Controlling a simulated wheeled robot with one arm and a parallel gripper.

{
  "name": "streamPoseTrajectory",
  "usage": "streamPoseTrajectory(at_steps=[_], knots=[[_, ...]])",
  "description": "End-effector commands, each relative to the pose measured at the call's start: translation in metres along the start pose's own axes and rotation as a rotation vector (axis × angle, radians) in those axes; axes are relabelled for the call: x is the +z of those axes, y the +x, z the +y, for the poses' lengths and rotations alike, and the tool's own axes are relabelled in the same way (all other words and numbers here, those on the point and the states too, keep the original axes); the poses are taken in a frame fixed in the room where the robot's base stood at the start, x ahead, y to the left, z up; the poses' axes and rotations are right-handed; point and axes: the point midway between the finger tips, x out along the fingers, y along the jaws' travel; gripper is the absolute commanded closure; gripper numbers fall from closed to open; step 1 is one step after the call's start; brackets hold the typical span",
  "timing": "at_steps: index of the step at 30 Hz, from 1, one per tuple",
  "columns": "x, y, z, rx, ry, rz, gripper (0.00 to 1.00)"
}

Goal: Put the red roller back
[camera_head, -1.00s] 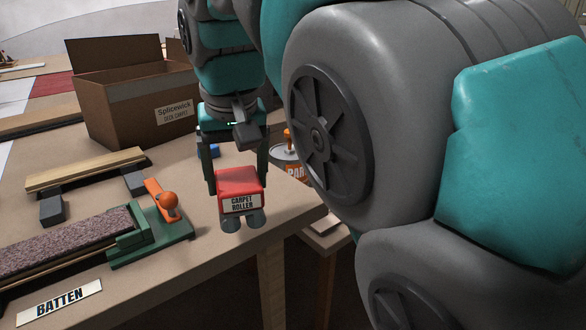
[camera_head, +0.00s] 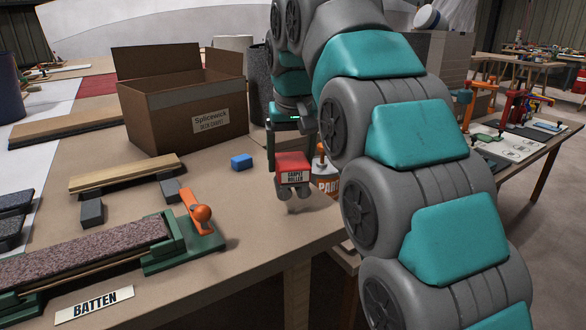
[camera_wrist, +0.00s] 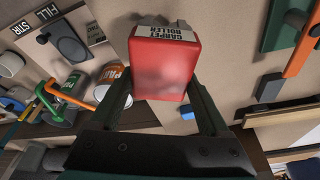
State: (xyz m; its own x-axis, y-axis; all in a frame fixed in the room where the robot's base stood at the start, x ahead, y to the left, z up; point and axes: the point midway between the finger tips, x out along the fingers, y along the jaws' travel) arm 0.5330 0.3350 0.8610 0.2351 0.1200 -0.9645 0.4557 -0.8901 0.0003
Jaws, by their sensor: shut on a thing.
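The red carpet roller (camera_head: 293,169) has a white label reading "CARPET ROLLER" and grey rollers at its lower end. My gripper (camera_head: 285,150) is shut on it and holds it above the table, near the table's right edge. In the wrist view the red roller body (camera_wrist: 162,72) sits between my two gripper fingers (camera_wrist: 165,100).
An open cardboard box (camera_head: 180,110) stands behind. A blue block (camera_head: 242,162) lies on the table (camera_head: 235,195). An orange-labelled can (camera_head: 326,184) is beside the roller. A green clamp with orange handle (camera_head: 197,245) is at front. A side bench (camera_head: 500,150) stands right.

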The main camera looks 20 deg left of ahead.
Motion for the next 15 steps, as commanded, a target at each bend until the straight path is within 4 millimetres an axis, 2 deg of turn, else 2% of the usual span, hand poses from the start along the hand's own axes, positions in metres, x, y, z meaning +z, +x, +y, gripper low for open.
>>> streamPoseTrajectory(at_steps=[6,15], knots=[[-0.014,0.005,0.006,-0.001,0.000,0.001,0.90],[-0.013,0.013,0.006,0.000,0.000,-0.003,0.90]])
